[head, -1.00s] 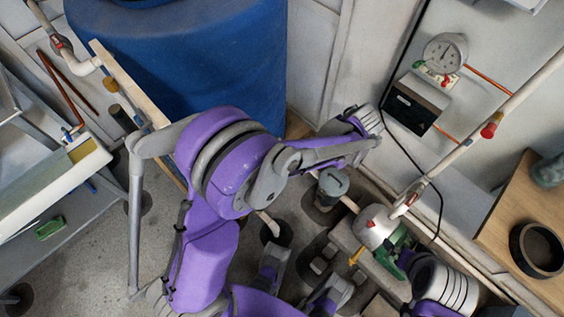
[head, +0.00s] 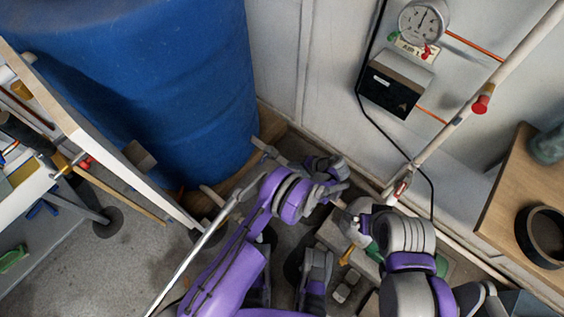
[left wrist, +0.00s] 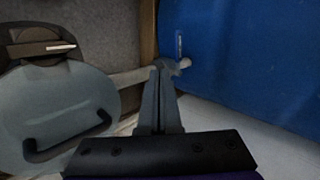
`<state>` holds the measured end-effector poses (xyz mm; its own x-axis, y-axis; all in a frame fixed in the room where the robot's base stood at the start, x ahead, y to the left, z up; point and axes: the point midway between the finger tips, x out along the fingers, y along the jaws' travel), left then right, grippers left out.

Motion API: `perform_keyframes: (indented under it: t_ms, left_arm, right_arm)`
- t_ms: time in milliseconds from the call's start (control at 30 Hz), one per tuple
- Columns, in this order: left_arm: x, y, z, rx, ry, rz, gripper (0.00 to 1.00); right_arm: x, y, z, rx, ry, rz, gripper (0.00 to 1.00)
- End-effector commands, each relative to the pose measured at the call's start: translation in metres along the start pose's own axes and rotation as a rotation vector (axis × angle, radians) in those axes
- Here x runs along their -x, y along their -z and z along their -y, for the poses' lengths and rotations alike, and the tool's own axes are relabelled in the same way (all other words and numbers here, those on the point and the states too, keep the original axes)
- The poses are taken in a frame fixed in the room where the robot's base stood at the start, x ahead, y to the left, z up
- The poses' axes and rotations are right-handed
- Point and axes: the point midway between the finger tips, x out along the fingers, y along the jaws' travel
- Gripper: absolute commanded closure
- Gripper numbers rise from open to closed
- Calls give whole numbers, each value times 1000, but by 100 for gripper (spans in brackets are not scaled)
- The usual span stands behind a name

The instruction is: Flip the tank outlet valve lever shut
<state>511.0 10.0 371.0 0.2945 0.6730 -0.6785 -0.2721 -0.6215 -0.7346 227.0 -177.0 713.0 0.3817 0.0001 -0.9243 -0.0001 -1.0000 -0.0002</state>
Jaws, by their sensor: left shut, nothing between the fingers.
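The blue tank (head: 150,80) stands at the upper left of the head view and fills the right of the left wrist view (left wrist: 250,65). In the left wrist view a pale outlet pipe (left wrist: 130,77) runs low beside the tank. A small pale fitting (left wrist: 185,63) and a thin upright lever-like piece (left wrist: 179,44) show against the tank, just right of my fingertips. My left gripper (left wrist: 158,70) is shut and empty, its tips close to this fitting; I cannot tell if they touch. In the head view my left gripper (head: 322,168) is right of the tank's base.
A grey round housing with a black handle (left wrist: 60,125) is close on the left of the wrist view. A gauge (head: 424,20) and a black-fronted box (head: 395,85) are on the wall. A wooden bench (head: 500,215) is at right. My right arm (head: 403,240) is low; its fingers are unclear.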

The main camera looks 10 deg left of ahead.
Motion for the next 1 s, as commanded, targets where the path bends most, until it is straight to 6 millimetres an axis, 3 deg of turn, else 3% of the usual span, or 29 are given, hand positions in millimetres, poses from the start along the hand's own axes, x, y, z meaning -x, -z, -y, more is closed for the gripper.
perform_keyframes:
  t_ms: [433, 700, 1000]
  left_arm:
    - [-94, -1, 2, 2, -1, 3, 100]
    - [-114, 0, 25, 1, -2, 0, 100]
    - [-116, 0, 28, 0, -2, 0, 100]
  right_arm:
    - [-18, -5, 0, 0, 0, 6, 0]
    - [-19, -6, 0, 0, 0, 6, 0]
    - [-19, -6, 0, 0, 0, 6, 0]
